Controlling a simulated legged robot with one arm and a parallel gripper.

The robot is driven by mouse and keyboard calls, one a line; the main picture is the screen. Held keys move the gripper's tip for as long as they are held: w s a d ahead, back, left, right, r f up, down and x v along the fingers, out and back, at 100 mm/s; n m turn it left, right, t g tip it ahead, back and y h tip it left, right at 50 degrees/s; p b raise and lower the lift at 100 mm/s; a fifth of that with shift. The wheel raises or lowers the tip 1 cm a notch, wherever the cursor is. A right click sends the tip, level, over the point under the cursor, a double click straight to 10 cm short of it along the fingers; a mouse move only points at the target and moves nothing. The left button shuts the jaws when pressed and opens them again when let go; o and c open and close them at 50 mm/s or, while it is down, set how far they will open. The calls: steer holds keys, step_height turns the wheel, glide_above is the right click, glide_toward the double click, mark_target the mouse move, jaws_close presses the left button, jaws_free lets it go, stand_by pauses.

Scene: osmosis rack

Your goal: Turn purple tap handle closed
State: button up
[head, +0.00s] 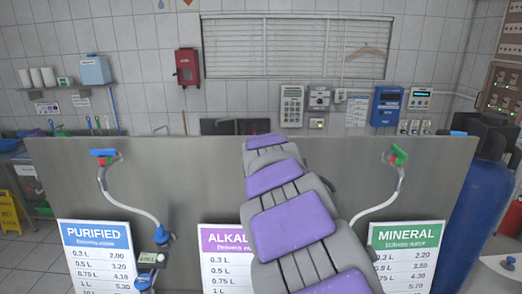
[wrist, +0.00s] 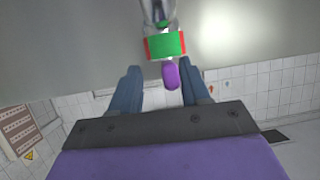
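The purple tap handle (wrist: 171,76) shows in the wrist view just below a green block with red ends (wrist: 165,45), on a grey metal tap body. My gripper (wrist: 159,72) is open, with its two blue fingers apart. The handle appears between the fingertips, nearer the right finger; I cannot tell whether it touches. In the head view my purple and grey arm covers the middle of the panel, hiding the purple tap and my gripper.
A grey panel (head: 75,180) spans the head view. A blue-handled tap (head: 104,154) stands at left, a green-handled tap (head: 398,155) at right. Price signs for purified (head: 97,262), alkaline (head: 222,240) and mineral (head: 407,262) water line the front. A blue cylinder (head: 478,205) stands at right.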

steer(key=shift+s+a, duration=0.2)
steer(key=shift+a, duration=0.05)
steer(key=shift+s+a, duration=0.1)
steer(key=shift+a, duration=0.45)
steer(key=shift+c, duration=2)
steer(key=shift+d, duration=0.35)
jaws_close()
steer(key=shift+a, duration=0.1)
